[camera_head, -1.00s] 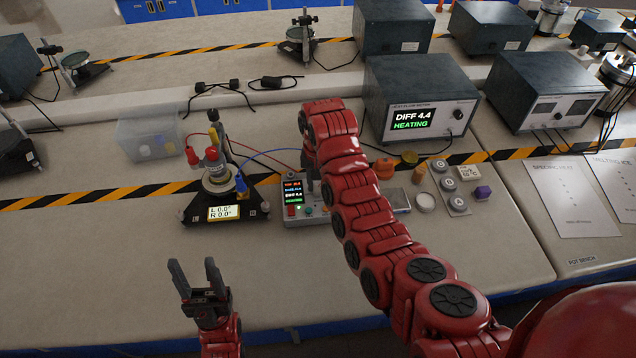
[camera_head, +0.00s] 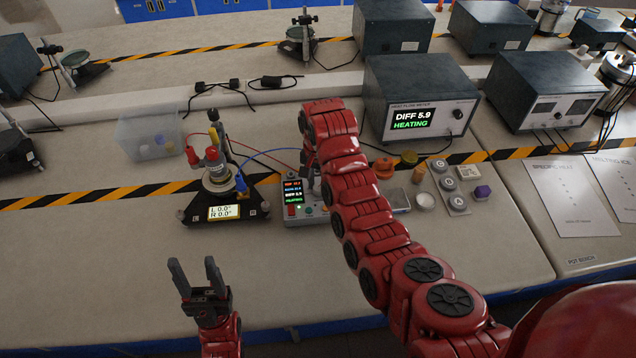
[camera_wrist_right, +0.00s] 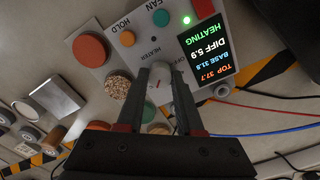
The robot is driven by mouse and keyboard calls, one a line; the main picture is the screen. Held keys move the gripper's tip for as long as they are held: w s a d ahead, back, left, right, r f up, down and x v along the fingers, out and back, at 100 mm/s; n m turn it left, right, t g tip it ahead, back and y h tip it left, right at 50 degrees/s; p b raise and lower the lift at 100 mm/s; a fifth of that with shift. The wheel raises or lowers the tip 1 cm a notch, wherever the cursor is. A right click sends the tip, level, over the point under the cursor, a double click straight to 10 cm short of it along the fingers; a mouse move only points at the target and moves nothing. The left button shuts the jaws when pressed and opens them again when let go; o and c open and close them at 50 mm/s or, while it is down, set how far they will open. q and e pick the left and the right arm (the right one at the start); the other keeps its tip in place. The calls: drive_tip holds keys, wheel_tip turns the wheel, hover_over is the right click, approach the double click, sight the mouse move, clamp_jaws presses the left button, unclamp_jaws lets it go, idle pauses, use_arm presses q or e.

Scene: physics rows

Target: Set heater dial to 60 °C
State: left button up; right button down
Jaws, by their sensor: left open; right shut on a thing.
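The dial's scale setting is too small to read. In the head view my right gripper is largely hidden by its arm. My left gripper (camera_head: 197,276) is open and empty above the bench front.
A tripod apparatus (camera_head: 222,188) with a display reading L 0.0, R 0.0 stands left of the box, wired to it. The heat flow meter (camera_head: 418,105) behind shows DIFF 5.9, HEATING. Discs and a weight tray (camera_head: 451,188) lie right. Front-left bench is clear.

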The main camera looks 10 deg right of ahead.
drive_tip(key=c, duration=0.5)
unclamp_jaws()
drive_tip(key=shift+c, duration=0.2)
drive_tip(key=shift+r, duration=0.1)
drive_tip(key=shift+r+p, duration=0.35)
drive_tip(key=shift+p, duration=0.05)
wheel_tip(320, 180, up, 8)
drive_tip(key=p, duration=0.5)
wheel_tip(320, 180, up, 8)
drive_tip(key=r, duration=0.1)
hover_over(319, 187)
drive_tip(key=shift+a+f, duration=0.15)
drive_tip(key=shift+f, duration=0.1)
drive_tip(key=shift+w, duration=0.1)
